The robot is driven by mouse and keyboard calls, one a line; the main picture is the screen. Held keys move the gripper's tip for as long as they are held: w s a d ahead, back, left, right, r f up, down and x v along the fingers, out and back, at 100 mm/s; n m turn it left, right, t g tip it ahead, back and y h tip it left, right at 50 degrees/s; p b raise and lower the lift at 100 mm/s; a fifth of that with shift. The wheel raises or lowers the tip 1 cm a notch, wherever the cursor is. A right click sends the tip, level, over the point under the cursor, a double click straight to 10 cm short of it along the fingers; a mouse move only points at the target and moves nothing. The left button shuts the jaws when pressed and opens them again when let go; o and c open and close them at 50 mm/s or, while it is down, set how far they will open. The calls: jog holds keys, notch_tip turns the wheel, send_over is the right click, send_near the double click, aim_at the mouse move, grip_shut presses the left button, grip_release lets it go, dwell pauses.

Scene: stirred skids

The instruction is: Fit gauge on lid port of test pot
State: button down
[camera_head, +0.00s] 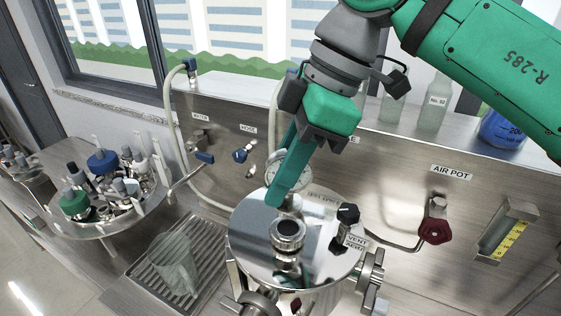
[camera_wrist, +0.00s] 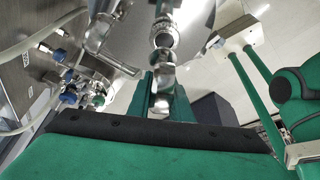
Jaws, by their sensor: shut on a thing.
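The test pot (camera_head: 250,250) stands at the front centre with a shiny flat lid. A ringed metal port (camera_head: 288,234) stands up from the lid, and it also shows in the wrist view (camera_wrist: 164,36). My gripper (camera_head: 280,196) reaches down over the back part of the lid, just behind the port. It is shut on the gauge (camera_head: 301,172), whose round white dial shows partly behind the fingers. In the wrist view, shiny metal lies between the green fingers (camera_wrist: 161,100). The fingers hide much of the gauge. The gauge appears apart from the port.
A black-knobbed vent valve (camera_head: 347,213) stands on the lid right of the port. A red air pot valve (camera_head: 436,222) is on the back panel. A round tray (camera_head: 93,228) holds several fittings.

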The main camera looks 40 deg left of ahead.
jog(key=shift+f, duration=1.85)
jog(key=shift+f, duration=0.8)
dwell(0.5)
jog(key=c, duration=1.5)
grip_release()
jog(key=shift+c, duration=0.2)
jog(key=shift+o, duration=0.7)
jog(key=shift+o, duration=1)
jog(key=shift+w+d+r, duration=0.1)
jog(key=shift+w+r, duration=0.05)
jog(key=shift+r, duration=3.85)
